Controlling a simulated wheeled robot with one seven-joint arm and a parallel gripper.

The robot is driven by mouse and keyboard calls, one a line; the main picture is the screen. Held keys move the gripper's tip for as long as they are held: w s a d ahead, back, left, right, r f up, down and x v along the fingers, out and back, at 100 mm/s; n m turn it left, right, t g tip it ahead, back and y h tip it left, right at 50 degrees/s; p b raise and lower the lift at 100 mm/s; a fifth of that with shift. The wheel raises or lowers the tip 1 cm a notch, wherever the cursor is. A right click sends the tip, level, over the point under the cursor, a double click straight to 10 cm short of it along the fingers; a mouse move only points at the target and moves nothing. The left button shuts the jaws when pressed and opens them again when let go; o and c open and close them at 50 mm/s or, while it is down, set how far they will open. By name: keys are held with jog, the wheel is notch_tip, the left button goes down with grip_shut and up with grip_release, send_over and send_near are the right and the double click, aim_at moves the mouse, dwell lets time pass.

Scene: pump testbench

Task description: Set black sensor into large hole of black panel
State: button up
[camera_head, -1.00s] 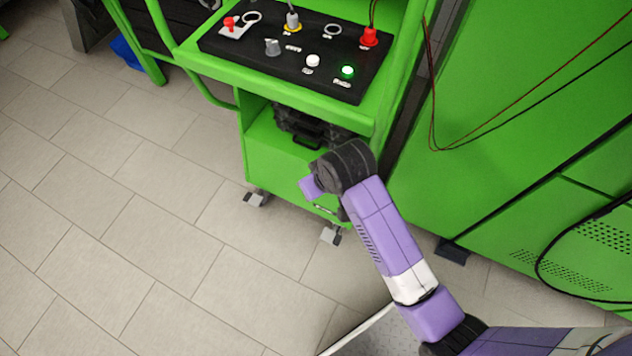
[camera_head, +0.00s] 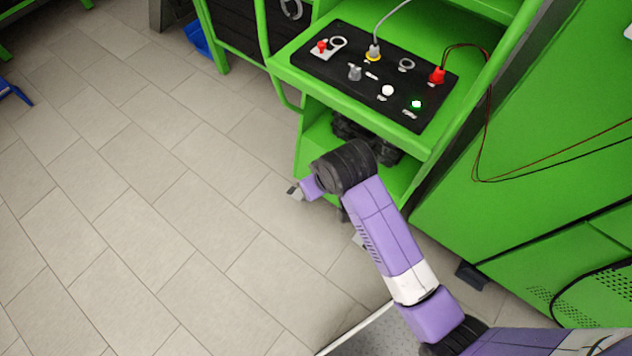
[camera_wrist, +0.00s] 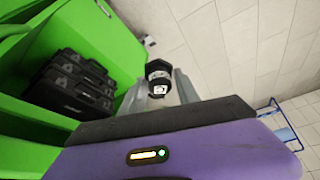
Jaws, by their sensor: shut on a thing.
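The black sensor (camera_wrist: 158,78) shows in the wrist view between the two grey fingers of my gripper (camera_wrist: 159,88), which is shut on it. It is a dark, roughly round body with a pale mark on the face toward the camera. In the head view my dark wrist joint and purple arm show, but fingers and sensor cannot be made out. The black panel (camera_head: 340,75) lies on the green cart's upper shelf, above and right of my wrist in the picture.
Black cases (camera_wrist: 75,85) sit lower in the cart.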

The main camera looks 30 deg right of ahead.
notch_tip(320, 180, up, 5)
jog(key=p, duration=0.4)
jog(key=shift+f, duration=0.35)
